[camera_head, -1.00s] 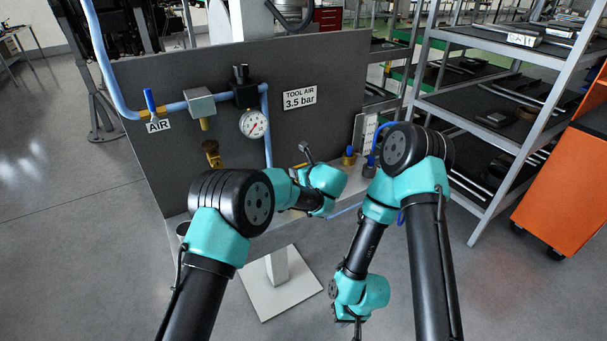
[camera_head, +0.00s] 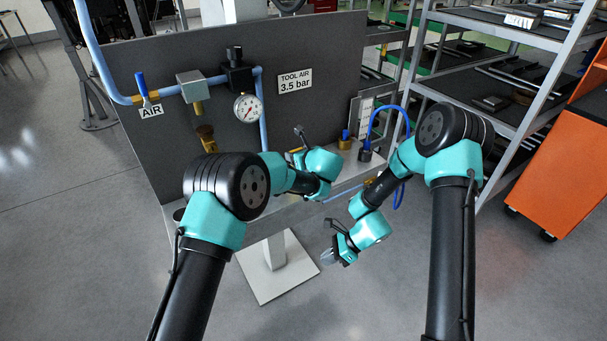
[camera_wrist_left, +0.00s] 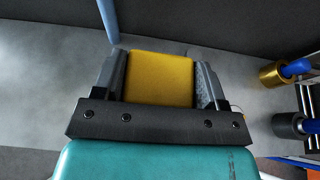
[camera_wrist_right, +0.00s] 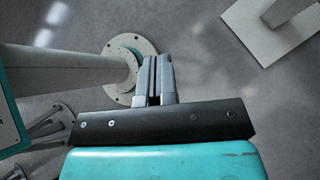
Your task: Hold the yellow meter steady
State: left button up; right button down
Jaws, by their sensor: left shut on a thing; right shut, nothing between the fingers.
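The yellow meter (camera_wrist_left: 160,80) is a plain yellow block in the left wrist view. My left gripper (camera_wrist_left: 160,66) is shut on it, with one grey finger on each side. In the head view only a small bit of yellow (camera_head: 297,150) shows by my left wrist; the arm hides the rest. My right gripper (camera_head: 328,256) is shut and empty, low in front of the bench and apart from the meter. Its fingers (camera_wrist_right: 157,70) are together in the right wrist view, above the floor.
A dark panel (camera_head: 150,60) behind carries blue pipe, a round dial gauge (camera_head: 248,108) and a "TOOL AIR 3.5 bar" label (camera_head: 295,81). A blue hose (camera_head: 382,108) loops beside my right arm. Shelving (camera_head: 440,55) and an orange cabinet (camera_head: 560,160) stand right. Open floor lies in front.

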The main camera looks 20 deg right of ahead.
jog(key=w+d+r+m+t+y, duration=0.1)
jog(key=w+r+m+t+y, duration=0.1)
jog(key=w+r, duration=0.4)
jog(key=w+d+r+m+t+y, duration=0.2)
jog(key=w+r+m+t, duration=0.3)
jog(key=w+r+m, duration=0.2)
jog(key=shift+w+d, duration=0.25)
jog(key=shift+w, duration=0.15)
jog(key=shift+w, duration=0.1)
jog(key=shift+w+a, duration=0.35)
jog(key=shift+w, duration=1.05)
jog(key=shift+w+a, duration=0.4)
jog(key=shift+w, duration=1)
jog(key=shift+w+a, duration=0.35)
jog(key=shift+w, duration=1.05)
jog(key=shift+w, duration=0.1)
jog(key=shift+w+a, duration=0.1)
jog(key=shift+w, duration=0.2)
